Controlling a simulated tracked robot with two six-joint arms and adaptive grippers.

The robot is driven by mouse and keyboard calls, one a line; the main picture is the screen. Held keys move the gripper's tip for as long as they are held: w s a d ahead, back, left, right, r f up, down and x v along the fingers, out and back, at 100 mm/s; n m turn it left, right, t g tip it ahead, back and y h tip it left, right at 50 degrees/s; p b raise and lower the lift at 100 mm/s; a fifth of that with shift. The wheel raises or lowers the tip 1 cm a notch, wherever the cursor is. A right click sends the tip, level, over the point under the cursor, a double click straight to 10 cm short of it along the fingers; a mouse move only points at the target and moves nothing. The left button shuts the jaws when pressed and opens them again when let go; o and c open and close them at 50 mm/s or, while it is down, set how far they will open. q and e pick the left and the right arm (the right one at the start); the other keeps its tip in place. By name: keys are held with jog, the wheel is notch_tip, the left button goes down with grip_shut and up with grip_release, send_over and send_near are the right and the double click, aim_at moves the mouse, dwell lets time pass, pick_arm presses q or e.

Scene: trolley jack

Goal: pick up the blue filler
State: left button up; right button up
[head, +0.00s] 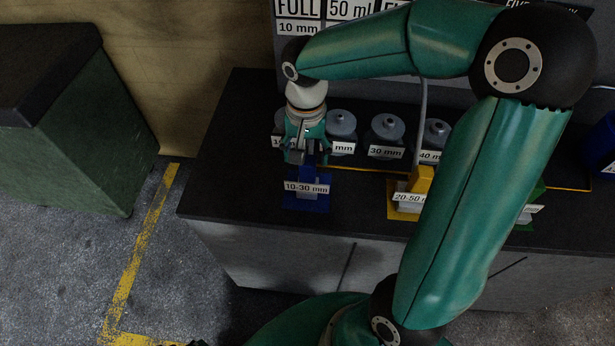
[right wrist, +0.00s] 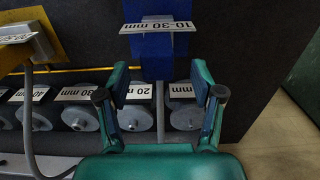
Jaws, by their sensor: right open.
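The blue filler (head: 317,203) stands on the dark bench top near its front edge, with a white "10-30 mm" label on its front. My right gripper (head: 306,158) hangs just above and behind it in the head view and covers part of its upper end. In the right wrist view the blue filler (right wrist: 153,57) lies beyond the open fingertips (right wrist: 162,88), roughly centred between them. The fingers are open with nothing between them, and no contact shows. My left gripper is not in view.
A yellow filler (head: 421,181) labelled "20-50" stands to the right, partly behind my right arm. Grey weights with mm labels (head: 387,128) stand in a row behind. A dark green cabinet (head: 85,130) stands at the left. The bench's left end (head: 225,180) is clear.

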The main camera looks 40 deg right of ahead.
aim_at(307, 172)
jog(key=shift+d+f+p, duration=0.1)
jog(key=shift+f+p, duration=0.25)
jog(key=shift+f, duration=3)
jog(key=shift+c, duration=0.4)
jog(key=shift+r, duration=0.1)
grip_shut()
